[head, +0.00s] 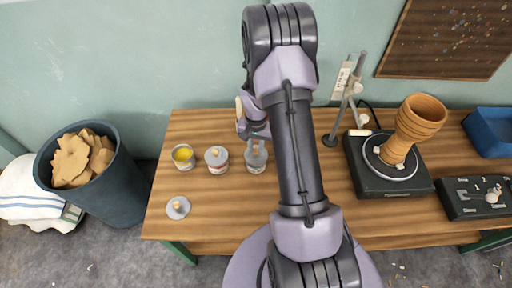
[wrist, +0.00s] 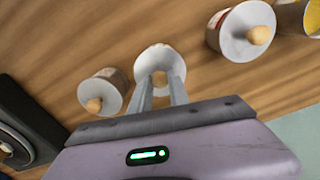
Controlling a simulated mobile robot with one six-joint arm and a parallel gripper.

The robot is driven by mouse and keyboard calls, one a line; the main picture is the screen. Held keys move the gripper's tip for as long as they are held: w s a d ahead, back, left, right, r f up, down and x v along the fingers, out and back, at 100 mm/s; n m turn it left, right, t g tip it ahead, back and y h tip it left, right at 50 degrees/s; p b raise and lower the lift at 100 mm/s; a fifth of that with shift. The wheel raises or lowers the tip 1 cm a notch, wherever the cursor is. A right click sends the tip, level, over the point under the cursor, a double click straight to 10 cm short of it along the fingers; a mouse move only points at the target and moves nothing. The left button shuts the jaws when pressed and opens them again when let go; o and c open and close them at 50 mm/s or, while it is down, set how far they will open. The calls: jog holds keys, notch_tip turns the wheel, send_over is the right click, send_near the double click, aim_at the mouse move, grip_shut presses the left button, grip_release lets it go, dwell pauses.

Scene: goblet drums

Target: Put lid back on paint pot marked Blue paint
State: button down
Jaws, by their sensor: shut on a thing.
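My gripper (wrist: 160,85) is shut on the wooden knob of a pale grey lid (wrist: 158,57) in the wrist view. In the head view it is at the paint pot (head: 256,166) right of the other visible pots. I cannot tell whether the held lid touches this pot. A yellow-filled open pot (head: 183,156) stands at the left, with a lidded pot (head: 217,160) beside it. Another lidded pot (wrist: 107,90) shows in the wrist view; my arm hides it in the head view. A loose lid (head: 178,207) lies near the front left. The labels are unreadable.
The wooden table (head: 220,215) is clear around the loose lid. A metal stand (head: 346,95) and a black turntable (head: 390,185) bearing an orange goblet drum (head: 412,125) are at the right. A dark bin (head: 110,190) stands left of the table.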

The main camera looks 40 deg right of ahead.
jog(key=c, duration=1.2)
grip_release()
jog(key=shift+o, duration=0.4)
jog(key=o, duration=0.4)
jog(key=shift+o, duration=0.2)
jog(key=shift+r+p, duration=2.4)
jog(key=shift+r, duration=1.15)
grip_shut()
